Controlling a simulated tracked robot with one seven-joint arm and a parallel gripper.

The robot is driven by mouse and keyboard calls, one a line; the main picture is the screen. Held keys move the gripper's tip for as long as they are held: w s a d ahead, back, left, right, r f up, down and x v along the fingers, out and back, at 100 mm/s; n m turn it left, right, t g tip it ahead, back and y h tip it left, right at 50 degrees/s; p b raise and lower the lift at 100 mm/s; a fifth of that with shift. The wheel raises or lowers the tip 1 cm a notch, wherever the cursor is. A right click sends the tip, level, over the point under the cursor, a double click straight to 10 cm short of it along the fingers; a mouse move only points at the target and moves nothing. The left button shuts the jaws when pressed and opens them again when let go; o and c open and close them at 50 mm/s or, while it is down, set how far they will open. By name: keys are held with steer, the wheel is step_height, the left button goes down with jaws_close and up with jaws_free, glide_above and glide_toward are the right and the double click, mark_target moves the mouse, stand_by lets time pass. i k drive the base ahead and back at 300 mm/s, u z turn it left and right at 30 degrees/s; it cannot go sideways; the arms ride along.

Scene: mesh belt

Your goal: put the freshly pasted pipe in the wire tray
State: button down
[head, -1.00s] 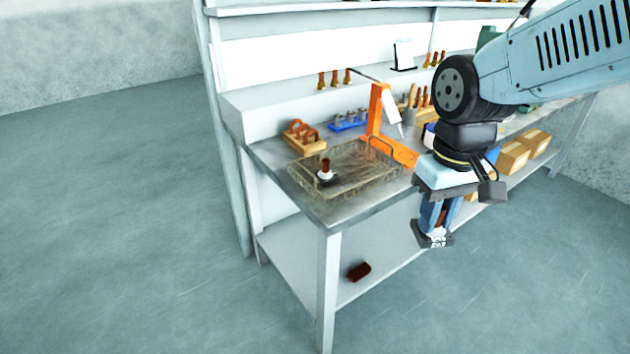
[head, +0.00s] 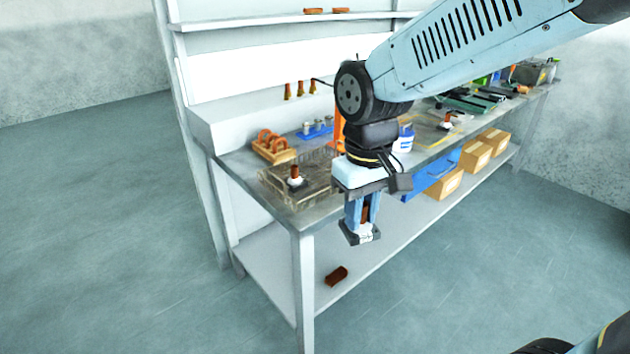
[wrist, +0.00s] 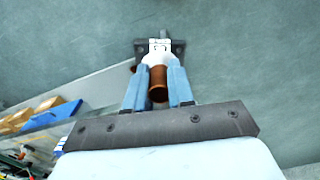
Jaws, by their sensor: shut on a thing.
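The wire tray (head: 318,197) lies on the near left end of the bench, partly hidden by my arm. A brown pipe with a white base (head: 295,175) stands upright in it. My gripper (head: 361,230) points down in front of the bench's front edge, right of the tray in the picture. It is shut on another brown pipe (wrist: 158,92), which shows between the blue fingers in the wrist view. White material shows at the pipe's far end. The held pipe is mostly hidden by the fingers in the head view.
A wooden rack with brown rings (head: 272,147) and a blue holder (head: 318,132) stand behind the tray. An orange stand (head: 338,130) is partly behind my arm. Cardboard boxes (head: 477,155) and a brown piece (head: 336,276) lie on the lower shelf. Left floor is clear.

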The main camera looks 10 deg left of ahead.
mark_target(329, 171)
steer(key=u, duration=0.05)
steer(key=i, duration=1)
steer(key=z, duration=0.1)
